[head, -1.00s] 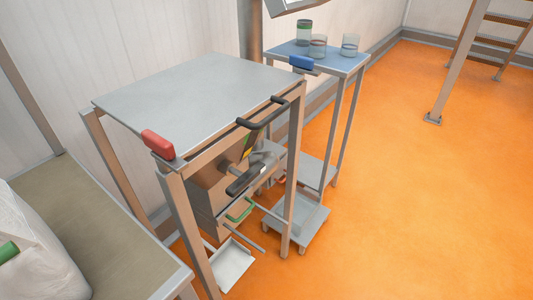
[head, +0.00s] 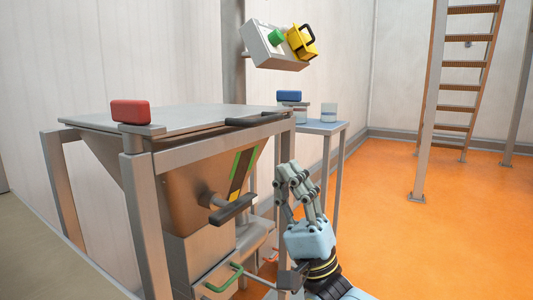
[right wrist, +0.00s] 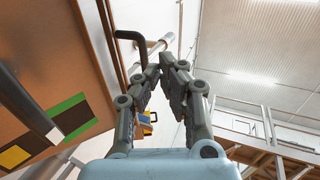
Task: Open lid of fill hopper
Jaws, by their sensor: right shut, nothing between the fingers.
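The fill hopper (head: 172,187) stands in a metal frame, with a flat grey lid (head: 190,117) lying level and closed on top. A black bar handle (head: 256,119) sits at the lid's front right edge. My right gripper (head: 286,168) points upward, below and to the right of that handle, apart from it. In the right wrist view its fingers (right wrist: 163,70) are together and empty, and the black handle (right wrist: 131,36) shows just beyond them, to the left. My left gripper is not in view.
A red block (head: 131,111) and a blue block (head: 289,96) sit at corners of the frame. A black-gripped lever (head: 233,208) and a green handle (head: 225,281) project below. A small blue-topped table (head: 325,126) stands behind. Orange floor is free at right.

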